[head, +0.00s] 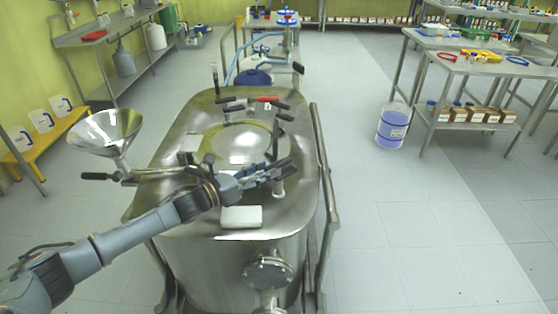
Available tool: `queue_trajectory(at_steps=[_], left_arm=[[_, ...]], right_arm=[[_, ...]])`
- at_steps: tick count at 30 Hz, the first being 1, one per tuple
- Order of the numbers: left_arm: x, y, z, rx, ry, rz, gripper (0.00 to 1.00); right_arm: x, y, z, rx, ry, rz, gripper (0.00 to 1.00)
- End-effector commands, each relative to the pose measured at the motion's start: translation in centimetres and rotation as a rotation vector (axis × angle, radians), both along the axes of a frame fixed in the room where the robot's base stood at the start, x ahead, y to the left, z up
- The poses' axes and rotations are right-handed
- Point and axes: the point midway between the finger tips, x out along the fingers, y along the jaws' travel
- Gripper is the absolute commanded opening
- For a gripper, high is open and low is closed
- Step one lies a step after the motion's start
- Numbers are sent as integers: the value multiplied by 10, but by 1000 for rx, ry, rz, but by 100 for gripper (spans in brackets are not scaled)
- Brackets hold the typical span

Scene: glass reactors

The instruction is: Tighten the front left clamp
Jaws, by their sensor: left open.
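A steel reactor (190,106) stands in the middle of the head view, with a round hatch (238,143) in its top. Black-handled clamps sit around the hatch. One upright black handle (275,139) is at the right of the hatch, and a dark clamp part (208,159) shows at its front left, just behind my wrist. My left arm reaches in from the lower left. My left gripper (279,169) is open over the front edge of the hatch, with its fingers pointing right. It partly hides the hatch's front, and I cannot tell whether it touches a handle. My right gripper is not in view.
A steel funnel (104,134) stands at the reactor's left. A red handle (268,99) lies at the back of the lid. A white box (241,217) sits at the lid's front. A metal rail (326,190) runs along the right side. The floor to the right is clear around a blue-filled bucket (393,127).

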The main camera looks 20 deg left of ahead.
Motion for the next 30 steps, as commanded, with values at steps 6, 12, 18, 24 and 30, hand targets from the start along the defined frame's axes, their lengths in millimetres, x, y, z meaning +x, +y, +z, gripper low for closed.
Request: queue_trajectory(at_steps=[6,12,18,24,30], left_arm=[[32,-24,2,-1,-2,0,42],[44,-33,0,2,0,1,42],[45,-34,0,1,-1,0,42],[45,-34,0,1,-1,0,24],[45,-34,0,1,-1,0,0]], right_arm=[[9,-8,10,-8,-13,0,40],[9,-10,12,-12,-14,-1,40],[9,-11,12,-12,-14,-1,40],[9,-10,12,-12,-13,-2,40],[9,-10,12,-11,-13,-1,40]])
